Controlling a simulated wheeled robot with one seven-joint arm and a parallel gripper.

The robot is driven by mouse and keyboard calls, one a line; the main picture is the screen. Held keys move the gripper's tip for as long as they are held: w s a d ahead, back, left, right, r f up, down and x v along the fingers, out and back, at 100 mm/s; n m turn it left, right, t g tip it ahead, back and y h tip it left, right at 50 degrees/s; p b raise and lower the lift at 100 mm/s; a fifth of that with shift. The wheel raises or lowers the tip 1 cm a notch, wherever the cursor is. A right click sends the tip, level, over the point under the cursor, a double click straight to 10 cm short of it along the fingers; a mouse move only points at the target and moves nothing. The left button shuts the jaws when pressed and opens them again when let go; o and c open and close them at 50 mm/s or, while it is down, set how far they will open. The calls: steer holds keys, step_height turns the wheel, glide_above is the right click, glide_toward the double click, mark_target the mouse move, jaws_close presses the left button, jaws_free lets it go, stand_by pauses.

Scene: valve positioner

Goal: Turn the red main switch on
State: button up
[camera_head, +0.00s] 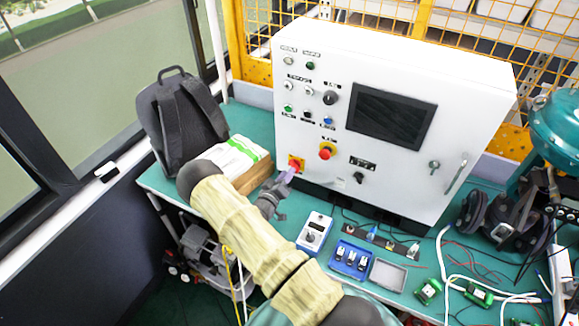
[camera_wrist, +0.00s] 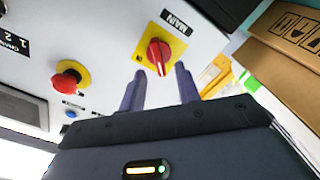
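The red main switch (camera_wrist: 159,55) sits on a yellow square plate with a label reading MAIN in the wrist view. In the head view the main switch (camera_head: 295,163) is at the lower left of the white cabinet front. My gripper (camera_wrist: 160,85) is open, its two purple fingers apart, with the red knob showing between and just beyond the tips. In the head view my gripper (camera_head: 283,178) reaches up to the switch and partly covers its lower edge. Whether the fingers touch the knob cannot be told.
A red emergency button (camera_head: 327,151) is right of the switch on the white cabinet (camera_head: 420,85). A cardboard box (camera_head: 254,177) with a white-green packet stands close left of my gripper. A grey-white device (camera_head: 314,233) and blue module (camera_head: 350,259) lie on the green table in front.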

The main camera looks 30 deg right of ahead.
steer(key=x, duration=0.3)
steer(key=shift+p, duration=0.35)
jaws_close()
